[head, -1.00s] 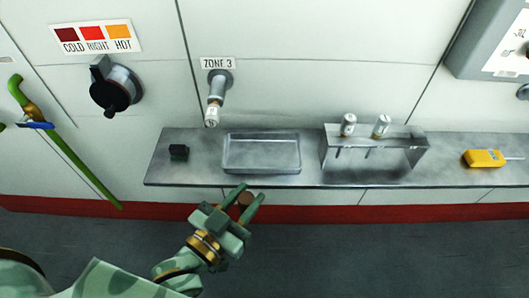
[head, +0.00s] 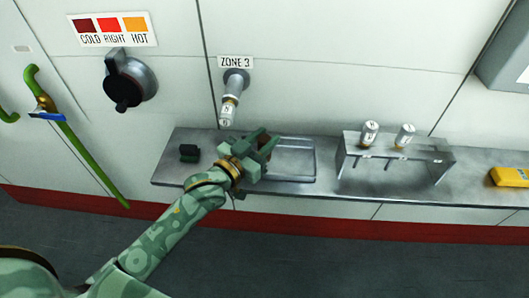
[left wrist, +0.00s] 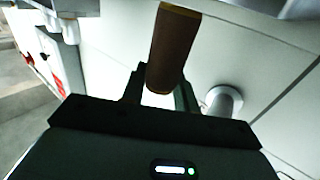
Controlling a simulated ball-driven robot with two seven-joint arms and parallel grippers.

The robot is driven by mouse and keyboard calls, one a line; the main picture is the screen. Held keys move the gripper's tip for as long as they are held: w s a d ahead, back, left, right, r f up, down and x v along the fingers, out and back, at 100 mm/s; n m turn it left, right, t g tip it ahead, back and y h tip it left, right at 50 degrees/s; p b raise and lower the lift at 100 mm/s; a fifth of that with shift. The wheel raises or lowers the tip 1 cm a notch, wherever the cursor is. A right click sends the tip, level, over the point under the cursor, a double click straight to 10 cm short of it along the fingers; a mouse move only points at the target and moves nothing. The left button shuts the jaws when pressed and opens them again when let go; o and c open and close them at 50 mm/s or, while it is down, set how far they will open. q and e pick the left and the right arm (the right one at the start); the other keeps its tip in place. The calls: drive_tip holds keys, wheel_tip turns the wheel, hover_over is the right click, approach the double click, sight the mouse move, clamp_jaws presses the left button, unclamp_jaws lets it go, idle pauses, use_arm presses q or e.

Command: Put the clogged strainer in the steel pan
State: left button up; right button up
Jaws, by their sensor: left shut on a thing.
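The clogged strainer is a brown cylinder (left wrist: 172,48) between the fingers of my left gripper in the left wrist view. In the head view, a bit of it shows dark brown (head: 269,146) at the tips of my left gripper (head: 264,143), which is shut on it. The steel pan (head: 308,160) is a shallow grey tray on the shelf. My gripper is over its left end and hides that part. I cannot tell the height of the strainer above the pan. My right gripper is out of view.
A pipe (head: 236,84) with a pale labelled end hangs under the ZONE 3 sign, close behind my gripper. A metal rack (head: 400,150) with two pale cylinders stands right of the pan. A small dark block (head: 189,153) is at left, a yellow device (head: 509,177) at far right.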

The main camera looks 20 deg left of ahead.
use_arm(q)
wheel_tip(320, 180, down, 5)
drive_tip(key=shift+r+b, duration=0.1)
drive_tip(key=shift+b, duration=1.05)
drive_tip(key=shift+w+f, duration=0.15)
drive_tip(key=shift+f, duration=0.05)
drive_tip(key=shift+r, duration=0.2)
drive_tip(key=o, duration=1)
drive_tip(key=shift+f, duration=0.1)
drive_tip(key=shift+s+a, duration=0.1)
drive_tip(key=shift+s, duration=0.1)
drive_tip(key=p+v, duration=0.2)
drive_tip(key=v, duration=0.9)
drive_tip(key=shift+s+a, duration=0.1)
drive_tip(key=shift+s, duration=0.2)
